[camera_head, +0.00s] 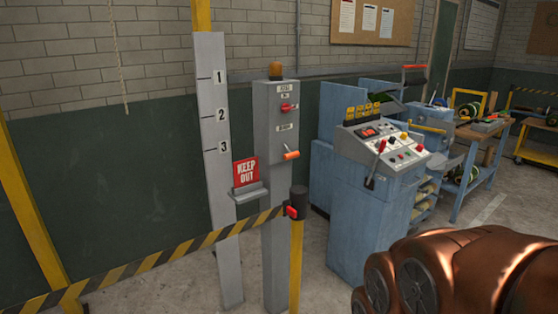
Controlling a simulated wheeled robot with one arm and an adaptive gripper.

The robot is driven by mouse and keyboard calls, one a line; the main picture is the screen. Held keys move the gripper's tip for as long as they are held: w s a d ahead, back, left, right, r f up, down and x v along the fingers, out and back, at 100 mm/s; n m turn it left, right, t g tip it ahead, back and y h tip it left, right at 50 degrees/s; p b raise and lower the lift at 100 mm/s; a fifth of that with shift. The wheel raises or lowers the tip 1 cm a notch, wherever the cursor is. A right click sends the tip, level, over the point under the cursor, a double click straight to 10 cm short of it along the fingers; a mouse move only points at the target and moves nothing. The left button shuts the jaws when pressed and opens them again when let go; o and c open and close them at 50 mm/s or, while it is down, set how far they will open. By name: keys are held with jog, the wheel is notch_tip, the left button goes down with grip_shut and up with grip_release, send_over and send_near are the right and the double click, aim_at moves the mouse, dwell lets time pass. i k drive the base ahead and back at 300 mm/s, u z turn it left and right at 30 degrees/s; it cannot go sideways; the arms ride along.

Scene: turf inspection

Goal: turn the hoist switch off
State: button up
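A grey control post (276,140) stands left of centre with an amber lamp (276,69) on top. A red knob (286,107) sits on its face between small labels too blurred to read surely. Lower down is a lever with an orange handle (291,155), sticking out to the right and tilted slightly up. I cannot tell for sure which of these is the hoist switch, or its setting. A copper-coloured part of my arm fills the lower right corner, well apart from the post. My gripper is not in view.
A striped barrier belt (165,256) runs to a yellow post (296,250) in front of the control post. A red KEEP OUT sign (246,172) stands by a numbered grey board (217,190). A blue console (370,200) and a workbench (480,150) stand right.

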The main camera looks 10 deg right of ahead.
aim_at(286, 108)
jog(key=z, duration=0.55)
jog(key=k, duration=0.65)
jog(key=z, duration=0.65)
jog(key=i, duration=1.35)
jog(key=u, duration=0.85)
